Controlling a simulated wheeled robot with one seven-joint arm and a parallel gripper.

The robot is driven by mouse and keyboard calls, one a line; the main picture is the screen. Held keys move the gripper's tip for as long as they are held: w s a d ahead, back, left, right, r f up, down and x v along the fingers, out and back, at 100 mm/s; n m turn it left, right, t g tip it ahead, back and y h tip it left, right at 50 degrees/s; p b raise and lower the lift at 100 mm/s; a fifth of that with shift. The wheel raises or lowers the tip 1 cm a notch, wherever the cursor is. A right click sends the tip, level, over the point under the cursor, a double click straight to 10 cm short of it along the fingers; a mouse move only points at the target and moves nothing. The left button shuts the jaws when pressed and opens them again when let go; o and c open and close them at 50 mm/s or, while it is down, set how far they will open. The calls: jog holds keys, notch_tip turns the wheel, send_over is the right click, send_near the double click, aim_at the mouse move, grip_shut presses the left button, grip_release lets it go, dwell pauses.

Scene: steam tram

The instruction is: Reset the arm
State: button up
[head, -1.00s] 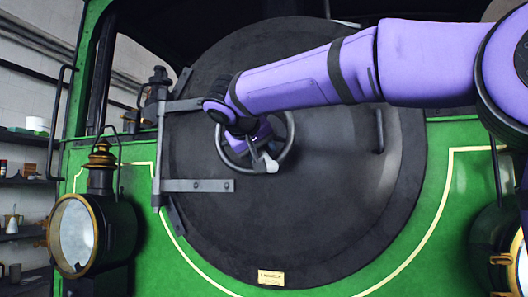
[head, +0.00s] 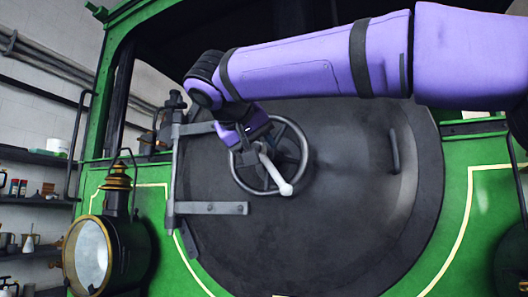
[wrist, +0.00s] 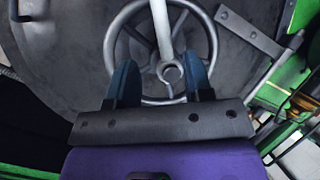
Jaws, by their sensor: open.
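The round dark smokebox door (head: 345,200) fills the middle of the head view. A grey handwheel (head: 302,152) sits at its centre, with a pale lever handle (head: 285,188) pointing down and right from the hub. My gripper (head: 244,143) is at the upper left of the wheel, partly hidden behind my arm. In the wrist view my gripper (wrist: 161,80) is open. Its two dark blue fingers stand apart, with the handwheel rim (wrist: 112,42) and the lever (wrist: 160,28) seen between and beyond them. I cannot tell whether a finger touches the wheel.
A brass-topped lamp (head: 88,255) stands at the lower left. Hinge straps (head: 212,208) cross the door's left side. A grab handle (head: 394,150) is on its right. Shelves with small items (head: 38,200) line the left wall.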

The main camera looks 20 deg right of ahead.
jog(key=shift+d+f, duration=0.1)
dwell(0.3)
jog(key=s+d+f+g+y, duration=0.1)
jog(key=s+d+f+y, duration=0.1)
jog(key=s+d+f, duration=0.3)
jog(key=s+d+f+g+y, duration=0.2)
jog(key=s+d+f, duration=0.3)
jog(key=s+f, duration=0.6)
jog(key=s+d+f+g+y, duration=0.2)
jog(key=s+f, duration=0.6)
jog(key=f, duration=1.1)
jog(key=d+y, duration=0.2)
jog(key=d, duration=0.1)
jog(key=shift+d+f+n, duration=0.3)
jog(key=shift+d, duration=0.1)
